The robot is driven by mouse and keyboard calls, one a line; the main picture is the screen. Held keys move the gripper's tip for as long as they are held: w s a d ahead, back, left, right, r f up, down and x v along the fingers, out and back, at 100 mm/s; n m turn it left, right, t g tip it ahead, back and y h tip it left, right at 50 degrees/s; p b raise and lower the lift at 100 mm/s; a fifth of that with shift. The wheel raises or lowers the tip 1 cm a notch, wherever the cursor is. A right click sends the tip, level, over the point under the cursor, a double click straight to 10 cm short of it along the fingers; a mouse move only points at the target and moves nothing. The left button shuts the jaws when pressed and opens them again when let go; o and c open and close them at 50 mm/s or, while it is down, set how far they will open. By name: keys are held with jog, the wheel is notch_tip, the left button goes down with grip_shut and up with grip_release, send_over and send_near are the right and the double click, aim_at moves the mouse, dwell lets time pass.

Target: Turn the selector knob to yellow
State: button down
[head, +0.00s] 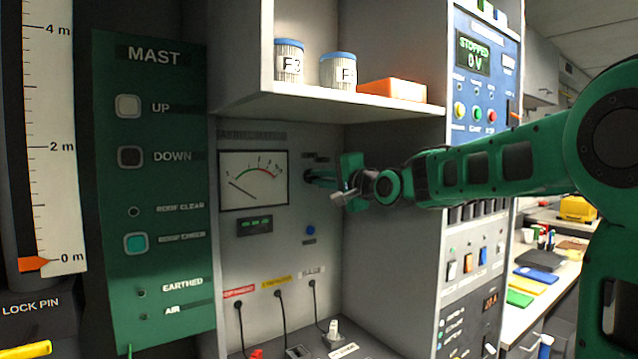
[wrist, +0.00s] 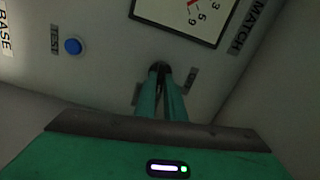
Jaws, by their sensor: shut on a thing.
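My gripper (head: 312,177) reaches in from the right to the grey panel beneath the shelf, just right of the meter. In the wrist view my gripper (wrist: 161,78) has its two green fingers close together on a small dark knob (wrist: 160,67). Only the knob's top shows between and beyond the fingertips, so its pointing direction cannot be told. Small dark labels (wrist: 191,80) flank the knob; their words are not readable.
The meter (head: 253,180) is left of the gripper, and a blue button (head: 310,230) is below it. The shelf (head: 340,103) above holds two labelled jars (head: 289,62) and an orange box (head: 392,90). Cables (head: 278,315) hang below. A side wall stands close on the right.

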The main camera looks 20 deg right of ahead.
jog(key=shift+d+f, duration=0.25)
jog(key=shift+d, duration=0.1)
jog(key=c, duration=1.8)
grip_release()
jog(key=shift+c, duration=0.2)
jog(key=shift+a+r, duration=0.1)
jog(key=shift+a, duration=0.05)
jog(key=v, duration=1)
jog(key=shift+s+d, duration=0.2)
jog(key=shift+s, duration=0.1)
